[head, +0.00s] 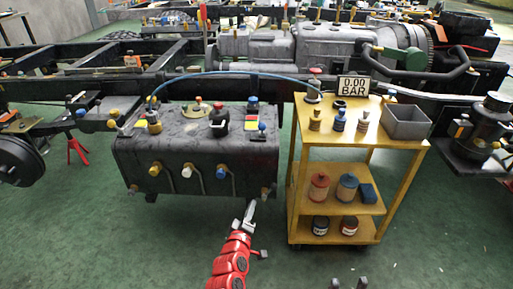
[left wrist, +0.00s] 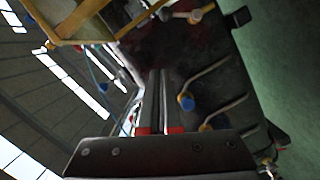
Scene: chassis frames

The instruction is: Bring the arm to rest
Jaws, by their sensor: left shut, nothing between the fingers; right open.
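My left arm (head: 230,262), in red segments, reaches up from the bottom of the head view. My left gripper (head: 250,207) is shut and empty, in front of the lower edge of the black tank (head: 135,157). In the left wrist view its two fingers (left wrist: 160,105) lie side by side, pointing towards the tank's dark face. I cannot tell whether they touch it. My right gripper (head: 348,284) shows only as two fingertips, apart, at the bottom edge of the head view, over the floor. The rest of the right arm is out of view.
A blue hose (head: 235,73) arches from tank to cart. Bent pipes (head: 196,182) protrude from the tank. Green floor (head: 110,250) is clear at left.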

